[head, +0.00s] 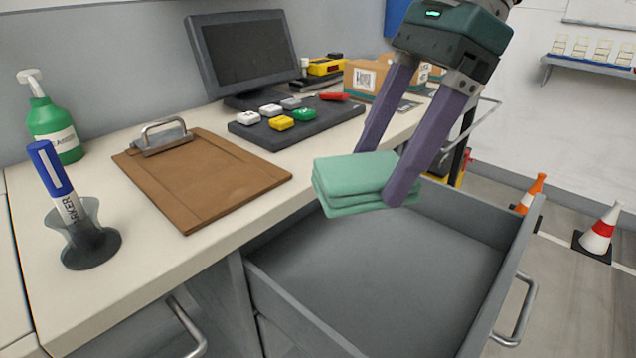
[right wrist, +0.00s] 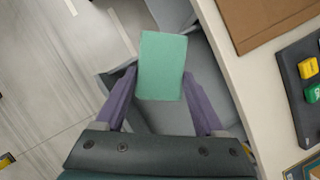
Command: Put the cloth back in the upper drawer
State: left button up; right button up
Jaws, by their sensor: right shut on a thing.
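The cloth (head: 352,180) is a folded, pale green stack. My right gripper (head: 380,180) is shut on it, with one purple finger on each side. The cloth hangs above the open upper drawer (head: 390,268), near its back and the desk edge. It also shows in the right wrist view (right wrist: 163,66) between the fingers of my right gripper (right wrist: 160,95). The drawer is grey, pulled well out, and its visible floor is bare. Part of its back is hidden behind the cloth and fingers. My left gripper is not in view.
On the desk (head: 225,225) are a clipboard (head: 205,180), a marker in a cup (head: 88,240), a green bottle (head: 55,130), a button panel (head: 300,120), a monitor (head: 245,55) and boxes (head: 372,77). Traffic cones (head: 600,230) stand on the floor beyond the drawer.

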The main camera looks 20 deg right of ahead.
jog(key=w+d+f+m+t+h+b, duration=0.25)
jog(key=d+f+m, duration=0.25)
jog(key=m, duration=0.5)
jog(key=m+b, duration=0.2)
jog(key=b, duration=0.1)
send_over(381, 303)
jog(key=s, duration=0.1)
jog(key=shift+t, duration=0.45)
jog(key=f, duration=1.6)
jog(key=shift+s+d, duration=0.2)
jog(key=shift+d, duration=0.1)
notch_tip(381, 303, down, 4)
jog(key=shift+b, duration=0.6)
jog(key=shift+f, duration=0.15)
jog(key=o, duration=1.3)
